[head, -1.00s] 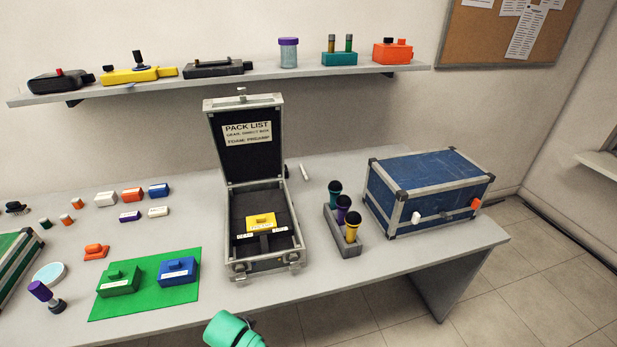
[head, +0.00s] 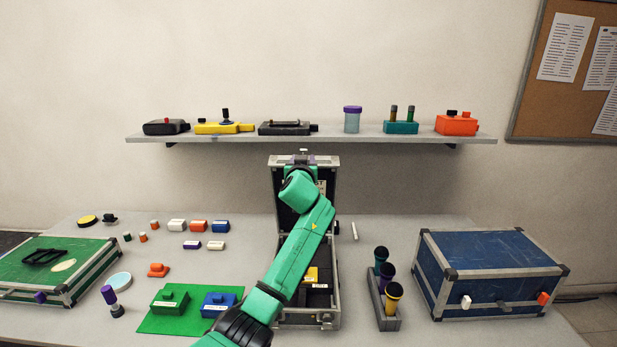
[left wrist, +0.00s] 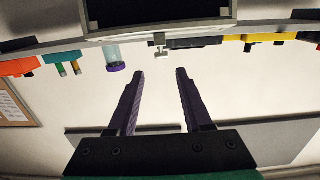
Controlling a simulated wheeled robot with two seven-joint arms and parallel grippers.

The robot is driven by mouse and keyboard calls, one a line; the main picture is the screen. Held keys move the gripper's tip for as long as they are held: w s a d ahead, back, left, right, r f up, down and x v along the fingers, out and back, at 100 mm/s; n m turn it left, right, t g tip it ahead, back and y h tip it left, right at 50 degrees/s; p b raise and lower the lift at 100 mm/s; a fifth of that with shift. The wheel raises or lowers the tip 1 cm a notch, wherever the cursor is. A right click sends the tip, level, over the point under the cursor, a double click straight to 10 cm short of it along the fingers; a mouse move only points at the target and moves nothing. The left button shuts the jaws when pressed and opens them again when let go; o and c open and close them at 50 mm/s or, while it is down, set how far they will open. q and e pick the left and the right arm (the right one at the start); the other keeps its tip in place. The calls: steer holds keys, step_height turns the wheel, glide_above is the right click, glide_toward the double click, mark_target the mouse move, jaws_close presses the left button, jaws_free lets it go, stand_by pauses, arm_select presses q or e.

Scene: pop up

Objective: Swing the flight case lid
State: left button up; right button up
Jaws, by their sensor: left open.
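The flight case (head: 309,320) stands open on the table, its dark lid (head: 334,163) raised upright at the back. A small silver fitting (head: 303,151) sticks up from the lid's top edge. In the left wrist view the lid (left wrist: 160,27) appears at the top with the fitting (left wrist: 159,44) on its edge. My left gripper (left wrist: 160,74) is open and empty. Its purple fingers point toward the fitting and sit apart from it in that view. In the head view my left arm covers much of the lid and case. My right gripper is in neither view.
A yellow box (head: 311,274) lies in the case. A microphone stand (head: 390,322) and a blue case (head: 490,265) stand to the right. A green mat (head: 150,324) with two boxes lies to the left. A loaded shelf (head: 230,138) runs behind the lid.

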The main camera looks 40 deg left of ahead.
mark_target(304, 151)
arm_select(q)
steer(key=b+x, duration=0.3)
steer(key=x, duration=0.5)
steer(key=shift+a+f, duration=0.15)
jaws_close()
